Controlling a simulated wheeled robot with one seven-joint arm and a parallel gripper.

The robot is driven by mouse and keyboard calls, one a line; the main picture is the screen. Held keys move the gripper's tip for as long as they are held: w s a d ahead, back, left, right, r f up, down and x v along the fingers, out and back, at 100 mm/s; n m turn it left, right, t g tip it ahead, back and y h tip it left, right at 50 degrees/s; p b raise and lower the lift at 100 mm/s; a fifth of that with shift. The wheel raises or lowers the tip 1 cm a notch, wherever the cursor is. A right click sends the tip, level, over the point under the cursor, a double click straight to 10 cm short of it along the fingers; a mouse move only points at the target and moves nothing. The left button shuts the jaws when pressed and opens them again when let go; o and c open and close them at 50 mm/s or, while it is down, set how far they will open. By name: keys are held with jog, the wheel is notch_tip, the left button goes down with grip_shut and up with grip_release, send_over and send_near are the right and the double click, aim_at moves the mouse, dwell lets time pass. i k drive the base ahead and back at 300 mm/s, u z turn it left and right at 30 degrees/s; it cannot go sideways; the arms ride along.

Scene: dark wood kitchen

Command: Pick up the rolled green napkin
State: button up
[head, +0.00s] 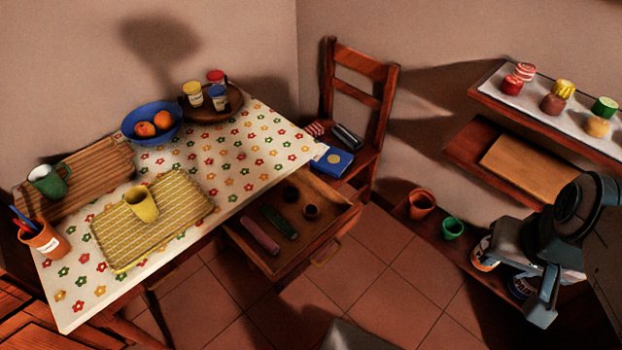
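A rolled dark green napkin (278,222) lies in the open table drawer (268,265). A rolled pink napkin (259,236) lies to its left, a small gap apart. My gripper (516,277) is at the lower right, well to the right of the drawer and in front of the low shelf. Its fingers look spread apart, with nothing seen held between them.
The flowered table (232,180) holds a blue fruit bowl (152,122), a yellow mug (141,204) and other crockery. A chair (362,110) stands behind the drawer. A wall shelf (490,86) is at right. Tiled floor (370,265) lies clear between drawer and gripper.

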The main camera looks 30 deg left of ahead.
aim_at(277, 220)
jog(key=u, duration=0.45)
jog(key=i, duration=0.9)
jog(key=u, duration=0.85)
